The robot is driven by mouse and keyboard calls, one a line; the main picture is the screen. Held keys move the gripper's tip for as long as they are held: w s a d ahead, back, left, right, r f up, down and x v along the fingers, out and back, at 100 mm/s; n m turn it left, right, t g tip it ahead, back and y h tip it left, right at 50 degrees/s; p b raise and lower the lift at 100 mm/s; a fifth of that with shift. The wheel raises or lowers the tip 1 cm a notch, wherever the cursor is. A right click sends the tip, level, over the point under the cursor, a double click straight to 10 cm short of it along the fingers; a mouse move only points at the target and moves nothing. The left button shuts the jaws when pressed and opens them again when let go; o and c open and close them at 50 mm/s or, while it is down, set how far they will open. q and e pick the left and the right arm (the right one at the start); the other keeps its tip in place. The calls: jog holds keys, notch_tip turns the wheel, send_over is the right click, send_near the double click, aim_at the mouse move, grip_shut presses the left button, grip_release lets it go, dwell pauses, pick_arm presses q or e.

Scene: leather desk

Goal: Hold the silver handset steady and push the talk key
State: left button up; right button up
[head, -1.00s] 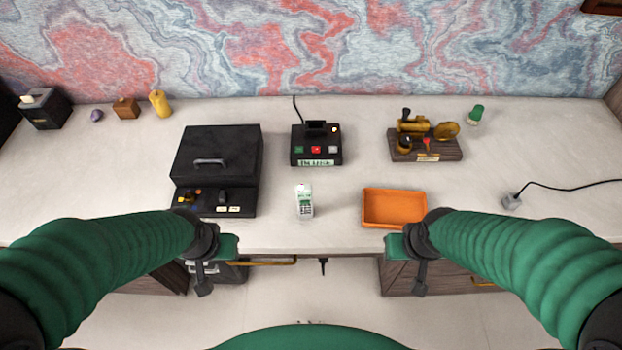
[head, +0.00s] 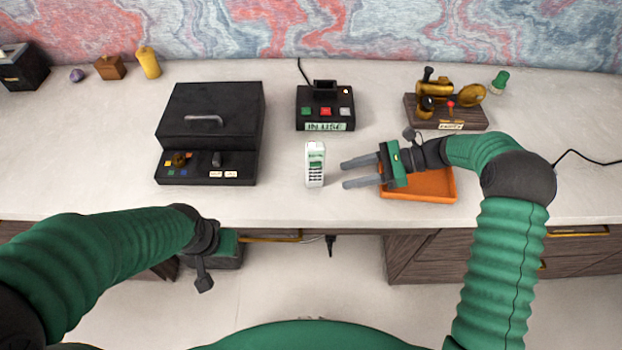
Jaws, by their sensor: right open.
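The silver handset (head: 315,165) stands upright on the desk, left of my right gripper, with a small green screen and a dark keypad on its front. The talk key is too small to tell apart from the other keys. My right gripper (head: 344,174) is open, its two grey fingers pointing left at the handset. A gap shows between the fingertips and the handset, and nothing is between the fingers. My left arm reaches in from the left to the desk's front edge; its gripper (head: 226,242) is seen from behind and its fingers are hidden.
An orange tray (head: 437,188) lies under my right gripper and wrist. A black case (head: 210,112) with a control panel stands left of the handset. A black base with coloured buttons (head: 324,110) is behind it, and a brass device (head: 440,98) stands back right.

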aim_at(319, 176)
jog(key=shift+w+d+f+m+y, duration=0.15)
jog(key=shift+w+m+y, duration=0.15)
jog(key=shift+w+y, duration=0.15)
jog(key=shift+f+b, duration=0.1)
jog(key=shift+b, duration=0.35)
jog(key=b+x, duration=0.2)
jog(key=x, duration=0.2)
jog(key=shift+a+f, duration=0.2)
jog(key=shift+a, duration=0.1)
jog(key=x, duration=0.4)
jog(key=shift+a+r+p, duration=0.3)
jog(key=shift+w+d, duration=0.1)
jog(key=shift+d, duration=0.1)
pick_arm(q)
jog(key=f, duration=0.2)
jog(key=shift+s+d+f, duration=0.1)
jog(key=shift+d+f, duration=0.2)
jog(key=shift+f, duration=0.05)
pick_arm(e)
jog(key=shift+a, duration=0.2)
jog(key=c, duration=0.8)
pick_arm(q)
jog(key=shift+d, duration=0.1)
grip_shut()
pick_arm(e)
jog(key=shift+d, duration=0.1)
jog(key=shift+c, duration=0.5)
